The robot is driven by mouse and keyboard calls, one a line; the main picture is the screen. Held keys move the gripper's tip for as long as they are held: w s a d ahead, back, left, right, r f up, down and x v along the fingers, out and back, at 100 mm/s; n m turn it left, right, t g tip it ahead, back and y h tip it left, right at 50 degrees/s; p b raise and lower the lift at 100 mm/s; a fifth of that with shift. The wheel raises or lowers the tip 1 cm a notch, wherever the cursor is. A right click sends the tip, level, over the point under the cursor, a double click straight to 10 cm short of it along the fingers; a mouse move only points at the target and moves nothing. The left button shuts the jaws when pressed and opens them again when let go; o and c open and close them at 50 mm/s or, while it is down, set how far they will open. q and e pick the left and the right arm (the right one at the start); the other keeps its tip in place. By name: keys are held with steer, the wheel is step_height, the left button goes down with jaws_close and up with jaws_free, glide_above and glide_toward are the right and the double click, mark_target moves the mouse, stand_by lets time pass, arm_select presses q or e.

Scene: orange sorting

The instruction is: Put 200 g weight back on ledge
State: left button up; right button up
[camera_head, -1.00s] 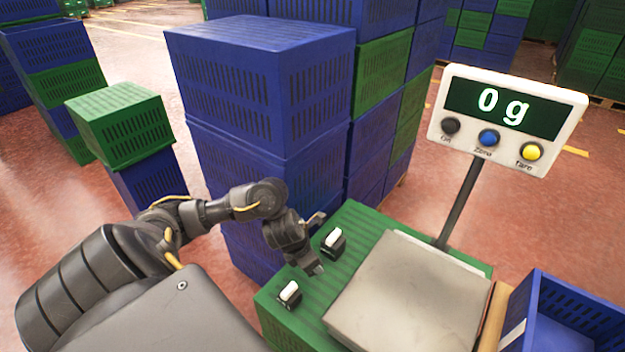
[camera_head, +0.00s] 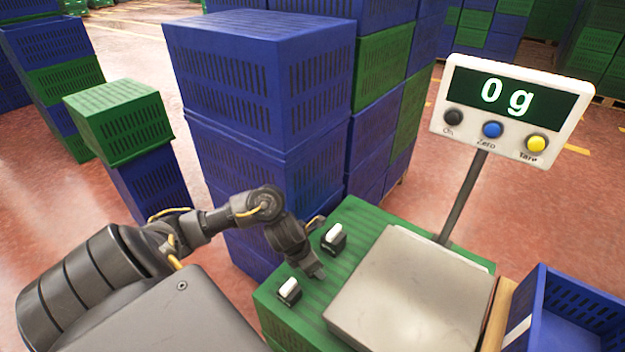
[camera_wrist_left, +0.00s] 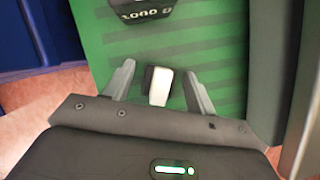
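My left gripper (camera_head: 318,248) is low over the green ledge (camera_head: 362,216), near two dark weights with white handles. One weight (camera_head: 334,238) is just right of the fingers; the other weight (camera_head: 289,290) stands nearer, at the ledge's front left. In the left wrist view my left gripper (camera_wrist_left: 158,84) is open. A small dark weight with a white handle (camera_wrist_left: 159,88) is between its fingers, with gaps on both sides. A larger weight marked 1000 g (camera_wrist_left: 140,14) lies beyond it. I cannot read 200 g anywhere. My right gripper is out of view.
The scale pan (camera_head: 412,292) is empty and the display (camera_head: 507,92) reads 0 g. A blue crate (camera_head: 570,285) stands at the lower right. A tall stack of blue crates (camera_head: 262,75) rises close behind my left forearm.

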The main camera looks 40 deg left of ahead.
arm_select(q)
steer(key=shift+r, duration=0.1)
steer(key=shift+r, duration=0.25)
steer(key=p+v, duration=0.4)
steer(key=v, duration=0.7)
steer(key=shift+s+p, duration=0.25)
steer(key=shift+p, duration=0.1)
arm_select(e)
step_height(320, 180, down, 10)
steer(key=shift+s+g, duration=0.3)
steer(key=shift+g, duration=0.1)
arm_select(q)
steer(key=shift+a+r, duration=0.1)
